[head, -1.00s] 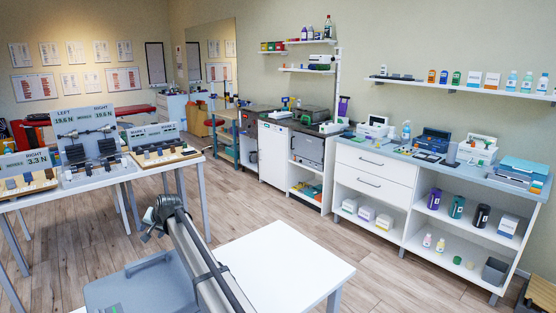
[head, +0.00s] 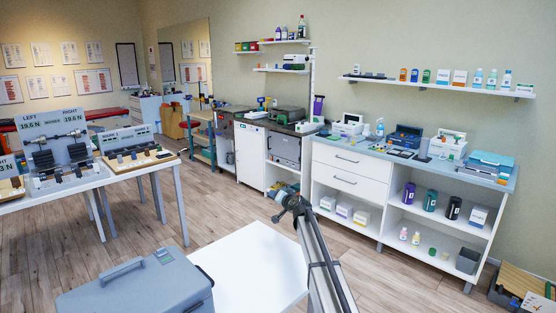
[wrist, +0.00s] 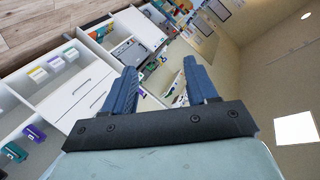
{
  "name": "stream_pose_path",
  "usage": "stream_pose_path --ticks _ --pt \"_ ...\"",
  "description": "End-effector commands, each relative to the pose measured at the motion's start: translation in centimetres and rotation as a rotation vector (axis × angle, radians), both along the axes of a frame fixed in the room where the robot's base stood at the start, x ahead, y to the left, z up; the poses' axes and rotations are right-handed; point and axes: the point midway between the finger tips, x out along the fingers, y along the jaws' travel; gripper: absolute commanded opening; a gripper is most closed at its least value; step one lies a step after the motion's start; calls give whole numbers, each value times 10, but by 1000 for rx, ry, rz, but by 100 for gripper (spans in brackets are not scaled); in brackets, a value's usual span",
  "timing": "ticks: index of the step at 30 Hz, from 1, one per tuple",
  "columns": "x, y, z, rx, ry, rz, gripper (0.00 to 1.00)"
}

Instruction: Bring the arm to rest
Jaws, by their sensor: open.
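My gripper (head: 284,206) is at the far end of my raised arm in the head view, in the air above the floor in front of the counter, small and seen from behind. In the wrist view my gripper (wrist: 162,88) shows two blue fingers spread apart with nothing between them. The wrist view is tilted, with the shelves and wall seen beyond the fingers. Nothing touches the fingers.
A white table (head: 245,270) and a grey case with a handle (head: 140,292) are close at the lower front. A white counter (head: 345,175) with shelves stands along the wall. A table with gauges (head: 95,180) is at left. Wooden floor between is clear.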

Motion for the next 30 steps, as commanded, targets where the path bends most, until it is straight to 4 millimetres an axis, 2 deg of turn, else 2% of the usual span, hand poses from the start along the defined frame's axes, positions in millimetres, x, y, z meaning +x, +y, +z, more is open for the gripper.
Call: stream_pose_path --ticks 1,7,10,13,15,17,18,20,21,26,30 --pt "4 -35 -1 0 -19 -41 58" --pt "10 -157 -5 -13 -95 -195 58" --pt "3 -218 -17 -29 -114 -269 58" --pt "-13 -271 -43 -54 -106 -331 58" --pt "-31 -296 -74 -78 -75 -351 58" --pt "-49 -305 -105 -99 -35 -349 58" --pt "-61 -306 -127 -112 -3 -340 58" --pt "-79 -304 -159 -130 46 -321 58" --pt "-91 -301 -180 -142 80 -305 58" --pt "-144 -281 -257 -182 224 -234 58" --pt "-198 -261 -320 -219 357 -169 58"
